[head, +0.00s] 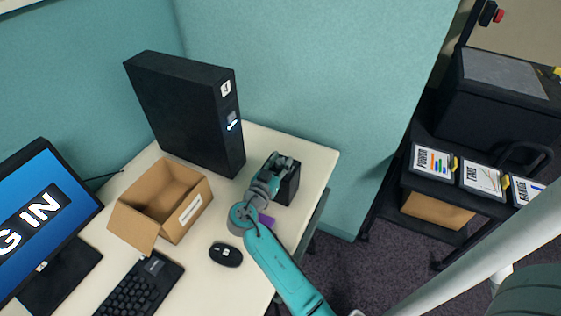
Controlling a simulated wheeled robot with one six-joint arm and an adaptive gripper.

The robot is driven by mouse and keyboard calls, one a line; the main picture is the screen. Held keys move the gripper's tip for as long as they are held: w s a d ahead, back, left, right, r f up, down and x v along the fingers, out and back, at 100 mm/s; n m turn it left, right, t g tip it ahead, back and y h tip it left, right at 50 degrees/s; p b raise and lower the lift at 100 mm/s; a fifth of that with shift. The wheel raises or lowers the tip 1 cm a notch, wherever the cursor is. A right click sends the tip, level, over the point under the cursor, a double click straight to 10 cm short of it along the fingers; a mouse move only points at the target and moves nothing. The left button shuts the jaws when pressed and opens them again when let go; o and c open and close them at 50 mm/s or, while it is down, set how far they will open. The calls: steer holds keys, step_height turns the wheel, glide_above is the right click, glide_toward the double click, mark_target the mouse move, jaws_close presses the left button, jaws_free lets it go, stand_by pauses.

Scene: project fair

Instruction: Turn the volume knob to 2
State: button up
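A small black box (290,188), perhaps a speaker, stands at the desk's right corner in the head view. My gripper (283,163) is at this box and overlaps its top and left side. I cannot tell whether it touches the box. The volume knob is not visible; the gripper and wrist cover part of the box. No dial marks or number can be read. The fingers are small and dark, so I cannot tell whether they are open or shut.
A black computer tower (180,108) stands left of my gripper. An open cardboard box (184,221), a mouse (226,254), a keyboard (140,287) and a monitor (47,215) share the desk (318,160). A teal partition (320,90) rises behind. A black cart (470,186) stands right.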

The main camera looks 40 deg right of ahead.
jaws_close()
steer(key=shift+m+g, duration=0.4)
steer(key=shift+g, duration=0.2)
steer(key=m+g, duration=0.1)
steer(key=g, duration=0.1)
steer(key=shift+w+m+g+h, duration=0.1)
steer(key=shift+m+g+h, duration=0.3)
steer(key=shift+m+g, duration=1.7)
steer(key=shift+g, duration=1)
steer(key=o, duration=0.6)
jaws_free()
